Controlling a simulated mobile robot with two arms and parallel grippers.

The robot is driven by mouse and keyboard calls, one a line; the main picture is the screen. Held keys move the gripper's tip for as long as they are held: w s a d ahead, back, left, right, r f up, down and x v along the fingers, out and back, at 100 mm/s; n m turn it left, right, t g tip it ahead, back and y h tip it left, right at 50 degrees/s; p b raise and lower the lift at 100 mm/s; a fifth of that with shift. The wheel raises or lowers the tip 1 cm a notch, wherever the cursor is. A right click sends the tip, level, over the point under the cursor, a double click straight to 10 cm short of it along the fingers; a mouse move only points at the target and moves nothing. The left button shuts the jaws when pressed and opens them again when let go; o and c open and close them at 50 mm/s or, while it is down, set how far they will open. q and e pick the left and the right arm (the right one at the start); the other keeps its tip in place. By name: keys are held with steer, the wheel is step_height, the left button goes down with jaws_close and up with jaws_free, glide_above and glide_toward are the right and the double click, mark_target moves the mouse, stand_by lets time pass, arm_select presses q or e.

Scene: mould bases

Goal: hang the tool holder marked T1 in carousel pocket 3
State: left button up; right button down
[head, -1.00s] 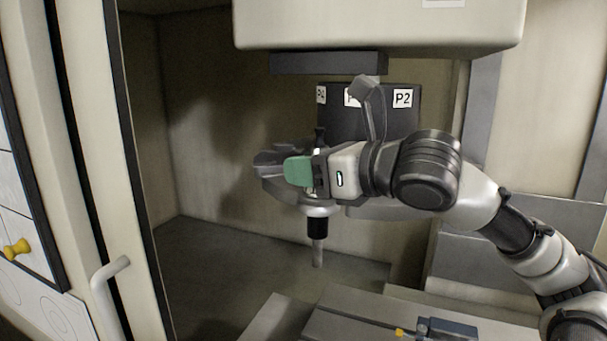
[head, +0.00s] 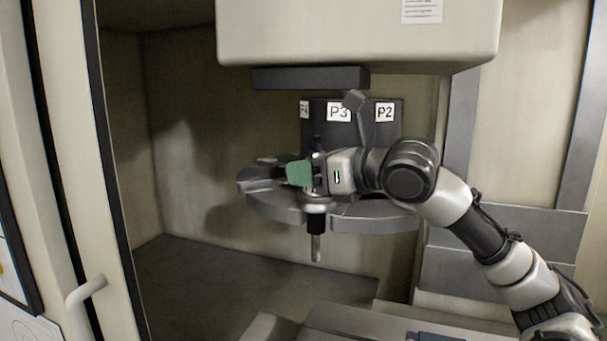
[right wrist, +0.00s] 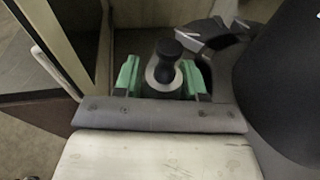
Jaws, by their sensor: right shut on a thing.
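My right gripper (head: 303,173) has green fingers and is shut on the tool holder (head: 316,224), which hangs upright with its dark body and grey shank below the fingers. In the right wrist view the holder's black knob and pale collar (right wrist: 165,66) stand between the green fingers (right wrist: 160,80). No T1 mark is readable. The grey carousel (head: 372,217) is right behind and around the holder. The P3 label (head: 338,112) is above and behind my gripper. My gripper and wrist cover the pocket's mouth, so I cannot tell whether the holder touches it. My left gripper is not in view.
The machine's pale head (head: 355,35) overhangs the carousel. Labels P2 (head: 385,112) and P4 (head: 304,110) flank P3. The door edge and handle (head: 86,288) stand at left. A grey table (head: 360,322) lies below. Free room is left of the carousel.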

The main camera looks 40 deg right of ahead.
steer(key=shift+w+d+r, duration=0.1)
steer(key=shift+w+d, duration=0.35)
steer(key=shift+d, duration=0.45)
steer(key=shift+w+d, duration=0.4)
steer(key=shift+d, duration=0.45)
steer(key=shift+s+r, duration=0.1)
steer(key=shift+s, duration=0.05)
steer(key=shift+f+b, duration=0.5)
steer(key=shift+b, duration=0.1)
stand_by(1.0)
